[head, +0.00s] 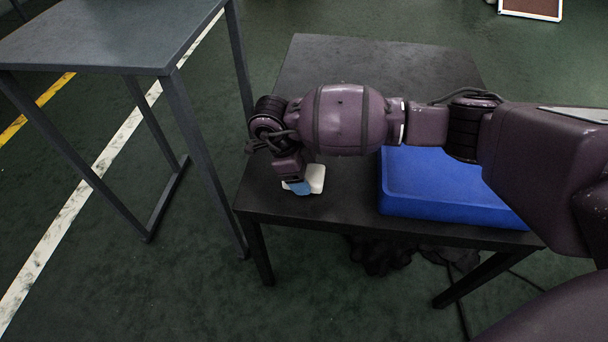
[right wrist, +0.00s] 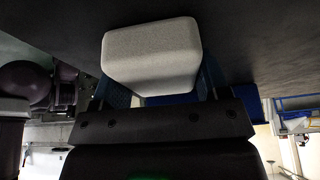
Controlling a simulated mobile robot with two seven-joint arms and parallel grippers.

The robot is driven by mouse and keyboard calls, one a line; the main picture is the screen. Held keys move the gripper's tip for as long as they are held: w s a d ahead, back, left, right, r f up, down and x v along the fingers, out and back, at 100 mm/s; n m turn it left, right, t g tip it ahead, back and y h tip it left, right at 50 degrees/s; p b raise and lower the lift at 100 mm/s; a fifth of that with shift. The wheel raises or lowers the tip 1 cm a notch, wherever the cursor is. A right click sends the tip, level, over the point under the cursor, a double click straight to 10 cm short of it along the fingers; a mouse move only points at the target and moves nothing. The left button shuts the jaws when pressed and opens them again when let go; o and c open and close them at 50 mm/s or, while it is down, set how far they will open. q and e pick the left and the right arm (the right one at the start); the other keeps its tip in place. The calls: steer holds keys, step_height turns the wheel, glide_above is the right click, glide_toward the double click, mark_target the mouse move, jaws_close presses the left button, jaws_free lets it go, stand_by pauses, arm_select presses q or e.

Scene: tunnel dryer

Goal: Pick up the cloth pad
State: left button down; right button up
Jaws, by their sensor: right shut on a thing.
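The cloth pad (head: 317,178) is a small white block with rounded corners, low over the left front part of the dark table. It shows large and pale in the right wrist view (right wrist: 151,52). My right gripper (head: 300,187) reaches down over it from above, and its blue fingers are shut on the pad. The fingers show on both sides of the pad in the right wrist view (right wrist: 163,92). The gripper hides part of the pad in the head view. I cannot tell whether the pad touches the tabletop. My left gripper is not in view.
A blue tray (head: 430,208) stands on the dark table (head: 345,60), right of the pad and partly under my right arm. A grey table (head: 110,35) stands to the left, with a floor gap between. The dark tabletop behind my arm is clear.

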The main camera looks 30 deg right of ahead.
steer(key=r+p, duration=0.2)
steer(key=r, duration=0.5)
steer(key=shift+w+r, duration=0.2)
arm_select(q)
steer(key=p, duration=0.2)
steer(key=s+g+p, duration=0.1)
steer(key=p, duration=0.1)
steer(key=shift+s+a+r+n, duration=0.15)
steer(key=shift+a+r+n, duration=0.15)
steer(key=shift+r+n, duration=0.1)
arm_select(e)
step_height(320, 180, up, 13)
steer(key=shift+s+f, duration=0.15)
steer(key=shift+s, duration=0.05)
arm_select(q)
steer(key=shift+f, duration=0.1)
arm_select(e)
steer(key=o, duration=0.4)
steer(key=c, duration=0.3)
